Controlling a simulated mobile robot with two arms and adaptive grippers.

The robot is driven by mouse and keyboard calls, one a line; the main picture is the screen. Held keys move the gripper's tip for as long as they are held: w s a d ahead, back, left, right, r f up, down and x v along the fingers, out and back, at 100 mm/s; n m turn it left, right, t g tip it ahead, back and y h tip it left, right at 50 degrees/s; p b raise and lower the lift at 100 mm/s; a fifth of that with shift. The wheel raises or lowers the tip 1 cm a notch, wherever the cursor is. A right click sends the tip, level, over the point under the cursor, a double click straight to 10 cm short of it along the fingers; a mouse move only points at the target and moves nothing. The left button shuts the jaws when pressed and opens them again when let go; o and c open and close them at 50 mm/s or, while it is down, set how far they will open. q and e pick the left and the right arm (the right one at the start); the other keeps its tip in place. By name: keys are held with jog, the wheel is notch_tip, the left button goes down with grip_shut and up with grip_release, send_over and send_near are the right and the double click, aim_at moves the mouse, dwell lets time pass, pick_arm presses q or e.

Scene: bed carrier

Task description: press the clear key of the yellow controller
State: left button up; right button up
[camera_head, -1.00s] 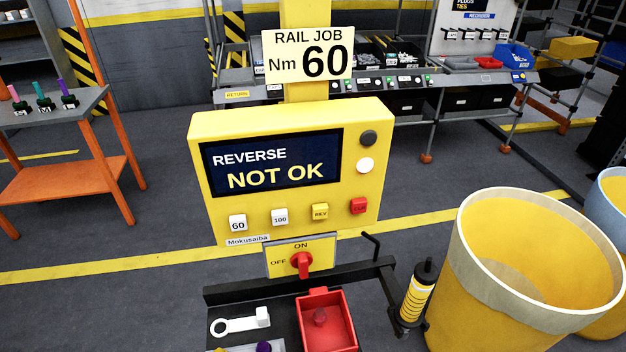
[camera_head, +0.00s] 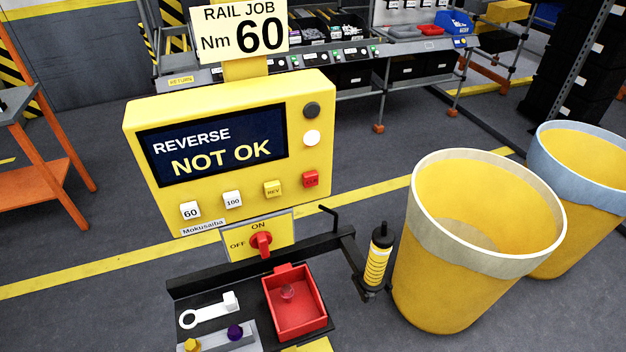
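The yellow controller (camera_head: 225,205) stands upright left of centre. Its dark screen (camera_head: 214,147) reads "REVERSE NOT OK". Along its lower face are a white 60 key (camera_head: 190,210), a white 100 key (camera_head: 232,199), a yellow REV key (camera_head: 272,188) and a red key (camera_head: 310,179), whose small lettering is hard to read. A dark round button (camera_head: 311,110) and a lit white round one (camera_head: 311,138) sit at the upper right of its face. Below is a red OFF/ON switch (camera_head: 262,243). Neither gripper is in view.
A sign (camera_head: 241,32) above the controller reads "RAIL JOB Nm 60". A red tray (camera_head: 298,325) and a white wrench-like tool (camera_head: 208,312) lie below. Two large bins, one yellow (camera_head: 440,290) and one blue-rimmed (camera_head: 580,170), stand at right. An orange-legged table (camera_head: 45,190) is at left.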

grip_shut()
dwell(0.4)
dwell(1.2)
